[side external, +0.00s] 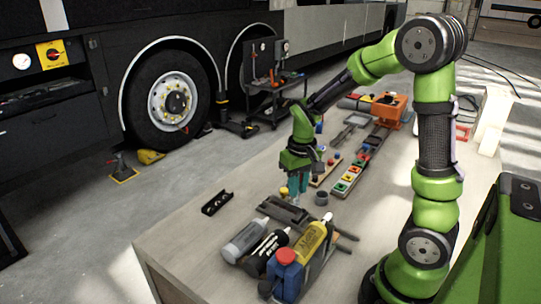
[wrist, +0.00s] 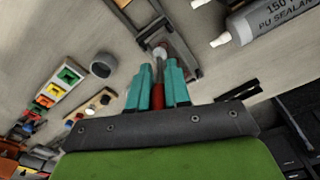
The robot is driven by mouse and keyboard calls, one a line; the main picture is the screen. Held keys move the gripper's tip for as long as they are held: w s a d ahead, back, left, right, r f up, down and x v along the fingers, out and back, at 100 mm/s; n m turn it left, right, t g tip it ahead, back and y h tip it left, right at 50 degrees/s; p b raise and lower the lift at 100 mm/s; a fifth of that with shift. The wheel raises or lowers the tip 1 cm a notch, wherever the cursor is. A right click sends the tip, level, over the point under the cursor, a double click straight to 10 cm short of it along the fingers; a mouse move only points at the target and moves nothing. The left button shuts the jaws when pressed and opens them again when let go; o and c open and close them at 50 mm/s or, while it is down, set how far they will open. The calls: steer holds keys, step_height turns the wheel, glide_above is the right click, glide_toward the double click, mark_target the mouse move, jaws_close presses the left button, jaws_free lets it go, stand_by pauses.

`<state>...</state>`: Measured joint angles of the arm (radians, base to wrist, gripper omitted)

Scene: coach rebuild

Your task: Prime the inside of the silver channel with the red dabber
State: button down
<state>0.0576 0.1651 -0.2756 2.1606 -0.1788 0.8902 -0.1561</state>
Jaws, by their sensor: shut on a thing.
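My gripper (side external: 297,186) reaches down over the middle of the table. In the wrist view its teal fingers (wrist: 158,72) are shut on the red dabber (wrist: 157,92), whose pale tip points away past the fingertips. The silver channel (wrist: 183,50) lies just beyond the fingertips in the wrist view, with the dabber's tip over its near end. I cannot tell whether the tip touches the inside. In the side view the channel (side external: 285,211) lies just below the gripper; the dabber is mostly hidden by the fingers there.
A grey cup (side external: 321,198) stands close to the right of the gripper. A board with coloured knobs (side external: 325,172) and a tray of coloured blocks (side external: 348,178) lie behind. A sealant tube (side external: 245,238) and a yellow tube (side external: 310,238) lie in front. A black holed bracket (side external: 217,202) lies left.

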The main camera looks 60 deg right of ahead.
steer(key=shift+f, duration=1.55)
steer(key=shift+w+f, duration=0.15)
steer(key=shift+f, duration=0.25)
steer(key=shift+w+r, duration=0.15)
steer(key=shift+w, duration=0.4)
steer(key=shift+w+f, duration=0.15)
steer(key=shift+f, duration=0.05)
steer(key=shift+w+r, duration=0.15)
steer(key=shift+w, duration=3.7)
step_height(320, 180, up, 8)
steer(key=shift+s, duration=0.1)
